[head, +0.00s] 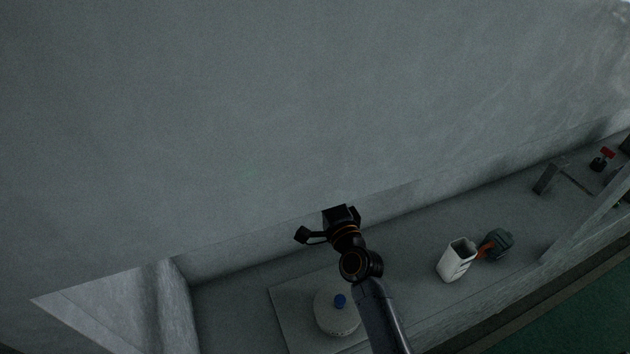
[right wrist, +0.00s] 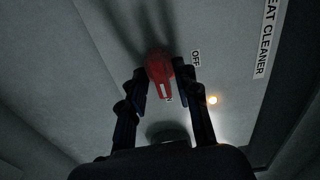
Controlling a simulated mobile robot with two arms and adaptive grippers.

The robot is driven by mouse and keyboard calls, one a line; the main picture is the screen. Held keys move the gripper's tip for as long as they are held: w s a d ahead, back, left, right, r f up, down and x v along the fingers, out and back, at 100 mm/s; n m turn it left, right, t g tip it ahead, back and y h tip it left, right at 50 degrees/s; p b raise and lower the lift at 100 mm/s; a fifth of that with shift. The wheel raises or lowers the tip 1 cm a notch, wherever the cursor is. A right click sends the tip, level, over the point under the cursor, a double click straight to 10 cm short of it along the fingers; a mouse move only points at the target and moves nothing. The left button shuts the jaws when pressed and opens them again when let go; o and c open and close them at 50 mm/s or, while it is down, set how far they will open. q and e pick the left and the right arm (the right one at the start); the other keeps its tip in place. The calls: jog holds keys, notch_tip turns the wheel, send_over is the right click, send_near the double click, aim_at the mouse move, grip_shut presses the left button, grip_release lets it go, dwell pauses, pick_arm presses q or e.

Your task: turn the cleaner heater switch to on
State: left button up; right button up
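In the right wrist view, the red cleaner heater switch knob (right wrist: 159,67) sits on a grey panel below and left of a "HEAT CLEANER" label (right wrist: 269,30). An "OFF" label (right wrist: 195,59) is just right of the knob. My right gripper (right wrist: 162,80) has a finger on each side of the knob, apparently touching it. The exact finger contact is dark. In the head view, one gripper (head: 325,222), which looks like my left, is spread open and empty. The knob and my right gripper do not show there.
In the head view, a counter (head: 230,310) holds a round white container with a blue cap (head: 338,312), a white open container (head: 457,260) and a grey-green item (head: 498,244). A large grey surface (head: 250,120) fills the upper part.

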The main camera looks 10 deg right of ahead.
jog(key=s+d+p, duration=0.1)
jog(key=s, duration=0.6)
jog(key=shift+d, duration=0.15)
dwell(0.4)
dwell(0.4)
